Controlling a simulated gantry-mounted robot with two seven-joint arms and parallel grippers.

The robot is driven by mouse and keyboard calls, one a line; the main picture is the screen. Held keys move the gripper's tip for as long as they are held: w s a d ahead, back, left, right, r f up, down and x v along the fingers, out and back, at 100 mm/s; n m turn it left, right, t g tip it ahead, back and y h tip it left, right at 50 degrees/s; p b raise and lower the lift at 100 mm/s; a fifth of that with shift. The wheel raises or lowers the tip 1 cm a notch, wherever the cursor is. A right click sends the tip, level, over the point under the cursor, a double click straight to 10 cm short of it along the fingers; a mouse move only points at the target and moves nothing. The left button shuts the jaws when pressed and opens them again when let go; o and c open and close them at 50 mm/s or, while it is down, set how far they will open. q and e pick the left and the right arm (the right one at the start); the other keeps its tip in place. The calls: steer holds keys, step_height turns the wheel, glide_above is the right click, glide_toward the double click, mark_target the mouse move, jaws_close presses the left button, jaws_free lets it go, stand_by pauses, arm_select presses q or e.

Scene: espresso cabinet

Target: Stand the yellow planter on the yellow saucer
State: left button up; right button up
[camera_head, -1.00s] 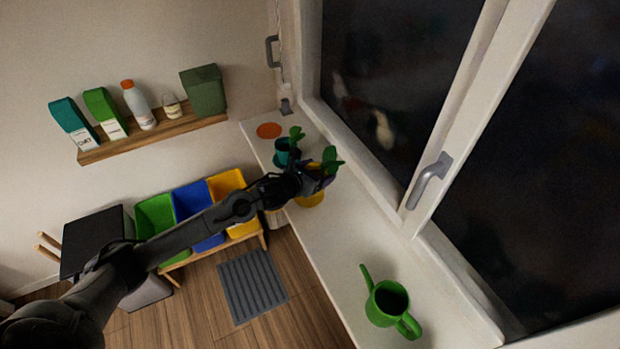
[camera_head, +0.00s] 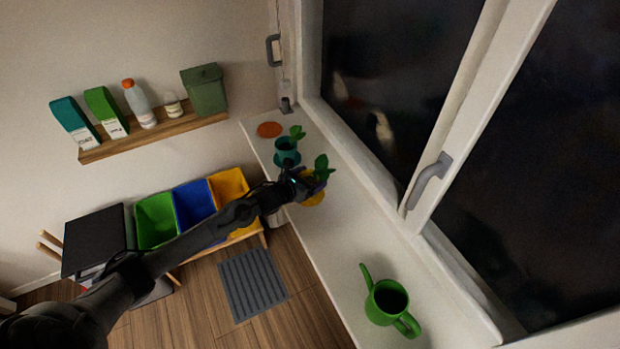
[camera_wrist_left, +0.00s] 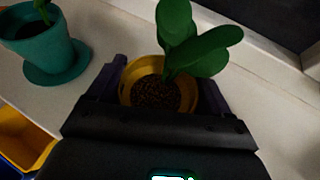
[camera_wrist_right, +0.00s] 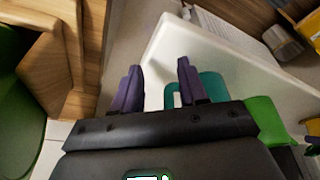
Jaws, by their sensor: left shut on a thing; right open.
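The yellow planter (camera_wrist_left: 143,70), with dark soil and a broad-leaved green plant, is between the two fingers of my left gripper (camera_wrist_left: 160,90) in the left wrist view. That gripper is shut on the planter and looks roughly level. In the head view my left gripper (camera_head: 308,183) covers most of the planter above the windowsill. A yellow patch (camera_head: 314,201) shows just below the gripper, where the yellow saucer lies; I cannot tell saucer from planter there, or whether they touch. My right gripper (camera_wrist_right: 158,82) is open and empty, seen only in the right wrist view.
A teal planter (camera_head: 286,147) on a teal saucer (camera_wrist_left: 62,72) stands close by on the white windowsill (camera_head: 335,235). An orange saucer (camera_head: 269,130) lies beyond it. A green watering can (camera_head: 387,302) stands at the near end. The window handle (camera_head: 428,180) juts out to the right.

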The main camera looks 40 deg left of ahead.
arm_select(q)
steer(key=shift+f, duration=0.15)
arm_select(e)
steer(key=shift+f, duration=0.2)
arm_select(q)
steer(key=o, duration=1.3)
steer(key=shift+c, duration=0.2)
arm_select(e)
steer(key=shift+a, duration=0.15)
steer(key=shift+r, duration=0.15)
